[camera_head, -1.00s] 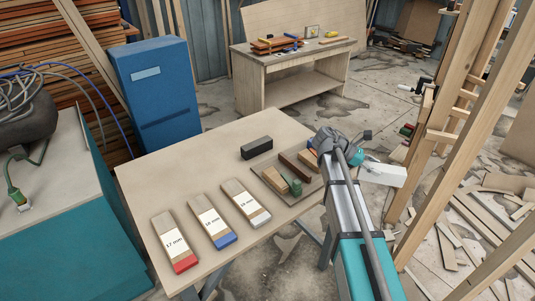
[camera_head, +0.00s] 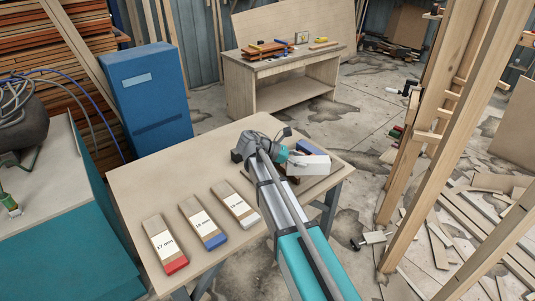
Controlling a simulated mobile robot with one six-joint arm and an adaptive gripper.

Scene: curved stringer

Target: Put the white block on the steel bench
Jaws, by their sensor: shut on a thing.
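The white block (camera_head: 309,164) is held in my gripper (camera_head: 291,156), which is shut on it. The near bench (camera_head: 150,185) has a beige top and grey metal legs, one showing at its right (camera_head: 330,207). The block appears over the right part of this bench, in front of a dark tray (camera_head: 318,183). I cannot tell how high it is above the tray. My arm hides much of the tray and the middle right of the bench top.
Three labelled wooden pieces with red (camera_head: 165,244), blue (camera_head: 202,222) and pale (camera_head: 236,205) ends lie on the near bench. Its left and back top is clear. A blue cabinet (camera_head: 150,95) and a wooden workbench (camera_head: 255,92) stand behind. Timber uprights (camera_head: 425,130) stand at right.

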